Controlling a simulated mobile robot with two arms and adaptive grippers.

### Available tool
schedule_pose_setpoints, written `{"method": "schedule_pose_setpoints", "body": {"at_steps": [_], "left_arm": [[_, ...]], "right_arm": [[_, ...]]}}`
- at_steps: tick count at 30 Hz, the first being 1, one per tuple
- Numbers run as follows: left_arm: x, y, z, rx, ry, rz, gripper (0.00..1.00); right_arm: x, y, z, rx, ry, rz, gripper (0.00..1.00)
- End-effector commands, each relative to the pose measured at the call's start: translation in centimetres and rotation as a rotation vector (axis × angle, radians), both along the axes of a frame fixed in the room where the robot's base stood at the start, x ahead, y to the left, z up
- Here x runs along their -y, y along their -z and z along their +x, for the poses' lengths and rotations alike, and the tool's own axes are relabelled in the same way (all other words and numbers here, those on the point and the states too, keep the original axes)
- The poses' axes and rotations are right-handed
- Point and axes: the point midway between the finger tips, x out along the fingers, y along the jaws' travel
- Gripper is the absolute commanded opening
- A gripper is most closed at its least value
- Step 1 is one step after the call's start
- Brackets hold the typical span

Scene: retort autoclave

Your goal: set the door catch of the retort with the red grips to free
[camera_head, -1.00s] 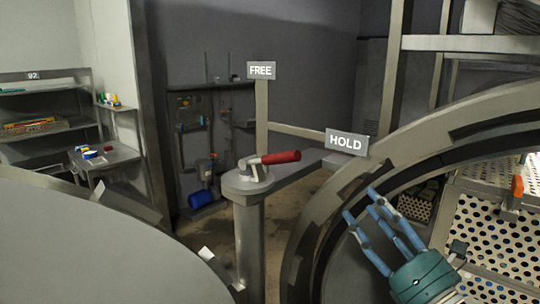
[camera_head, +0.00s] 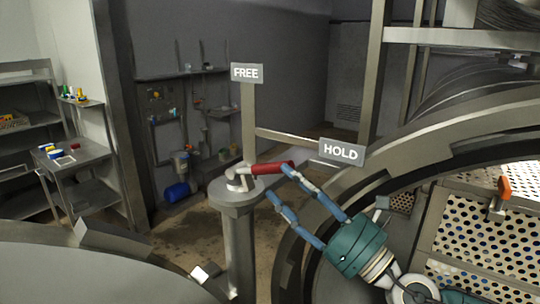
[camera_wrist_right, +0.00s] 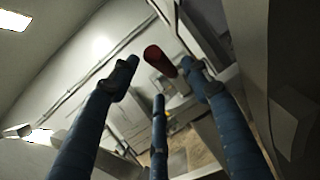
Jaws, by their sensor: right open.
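The door catch is a short grey lever with a red grip (camera_head: 268,168) on top of a round grey post (camera_head: 237,195) in the head view. Its grip points right, toward the HOLD sign (camera_head: 341,151); the FREE sign (camera_head: 246,73) stands on an upright behind the post. My right gripper (camera_head: 283,183) is open, its blue fingers reaching up and left to the grip's near side. In the wrist view the red grip (camera_wrist_right: 154,58) shows end-on between the spread fingers; whether any finger touches it I cannot tell. My left gripper is not in view.
The retort's round rim (camera_head: 390,190) and perforated rack (camera_head: 490,230) fill the right side. A large rounded grey door (camera_head: 80,270) lies at the lower left. Shelving and a small side table (camera_head: 75,160) stand at the far left.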

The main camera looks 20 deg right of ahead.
Motion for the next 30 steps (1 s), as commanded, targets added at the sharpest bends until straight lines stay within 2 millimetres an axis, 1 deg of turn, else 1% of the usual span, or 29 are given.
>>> {"method": "schedule_pose_setpoints", "body": {"at_steps": [1,3,6,9,15,22,23,24,26,27,30], "left_arm": [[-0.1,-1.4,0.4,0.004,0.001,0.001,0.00],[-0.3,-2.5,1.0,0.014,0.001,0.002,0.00],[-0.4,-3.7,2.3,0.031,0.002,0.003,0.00],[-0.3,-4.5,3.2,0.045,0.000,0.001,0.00],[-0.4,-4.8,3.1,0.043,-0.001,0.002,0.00],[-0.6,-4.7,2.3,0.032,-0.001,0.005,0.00],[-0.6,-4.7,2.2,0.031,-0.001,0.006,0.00],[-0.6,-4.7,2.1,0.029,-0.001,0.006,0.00],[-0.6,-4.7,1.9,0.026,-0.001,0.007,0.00],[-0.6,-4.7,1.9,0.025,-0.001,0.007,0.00],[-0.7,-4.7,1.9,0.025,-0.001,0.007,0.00]], "right_arm": [[-0.5,-1.2,0.6,0.003,-0.004,0.004,0.47],[-0.9,-1.8,1.7,0.003,0.000,0.005,0.47],[-1.8,-2.2,2.8,0.003,-0.004,0.002,0.47],[-2.3,-2.3,3.9,0.001,-0.002,0.003,0.47],[-2.8,-2.2,4.7,-0.001,-0.003,-0.001,0.47],[-2.8,-2.1,4.7,-0.001,-0.003,-0.001,0.47],[-2.8,-2.1,4.7,-0.001,-0.003,-0.001,0.46],[-2.8,-2.1,4.7,-0.001,-0.003,-0.001,0.38],[-2.8,-2.2,4.7,-0.001,-0.003,-0.001,0.26],[-2.8,-2.2,4.7,-0.001,-0.003,-0.001,0.18],[-2.8,-2.2,4.7,-0.001,-0.001,0.000,0.00]]}}
